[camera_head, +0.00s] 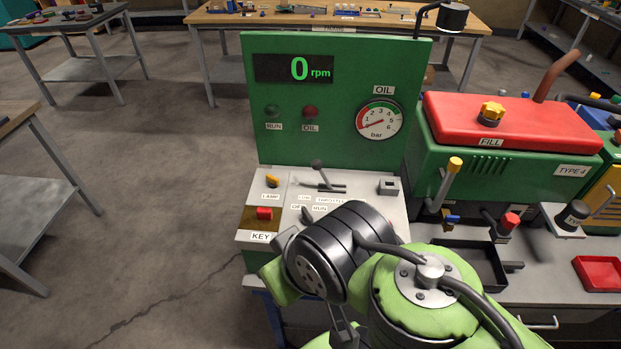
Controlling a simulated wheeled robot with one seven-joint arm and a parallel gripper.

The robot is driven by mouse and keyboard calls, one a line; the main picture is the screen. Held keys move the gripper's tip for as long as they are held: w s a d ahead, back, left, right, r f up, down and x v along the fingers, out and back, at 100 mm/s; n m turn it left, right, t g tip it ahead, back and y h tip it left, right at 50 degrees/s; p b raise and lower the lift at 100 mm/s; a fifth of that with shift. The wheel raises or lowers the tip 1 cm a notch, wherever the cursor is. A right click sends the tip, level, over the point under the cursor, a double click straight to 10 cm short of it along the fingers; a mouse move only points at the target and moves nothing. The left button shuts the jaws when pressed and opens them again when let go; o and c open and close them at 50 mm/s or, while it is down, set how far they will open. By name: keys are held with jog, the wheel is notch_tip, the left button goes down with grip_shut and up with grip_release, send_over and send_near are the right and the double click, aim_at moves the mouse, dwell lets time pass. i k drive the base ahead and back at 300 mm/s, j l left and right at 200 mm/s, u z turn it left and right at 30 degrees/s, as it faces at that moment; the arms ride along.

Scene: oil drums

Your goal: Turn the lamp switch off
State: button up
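The lamp switch (272,181) is a small orange-yellow lever on the left of the grey control shelf, just above its LAMP label (271,197). It leans toward the upper left; I cannot tell from its tilt whether it is on or off. A black lamp head (453,18) hangs on a bent arm at the panel's top right; no glow is clear. My green and black arm fills the lower middle, to the right of and nearer than the switch.
The green panel (340,140) rises behind the shelf. A red-topped engine (505,125) is at right. Open floor lies left.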

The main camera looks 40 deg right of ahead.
aim_at(274, 182)
jog(key=z, duration=1.15)
jog(key=j, duration=0.5)
jog(key=i+j+u, duration=0.1)
jog(key=j, duration=0.4)
jog(key=i+j+u, duration=0.1)
jog(key=j, duration=0.35)
jog(key=i+j, duration=0.1)
jog(key=j, duration=0.4)
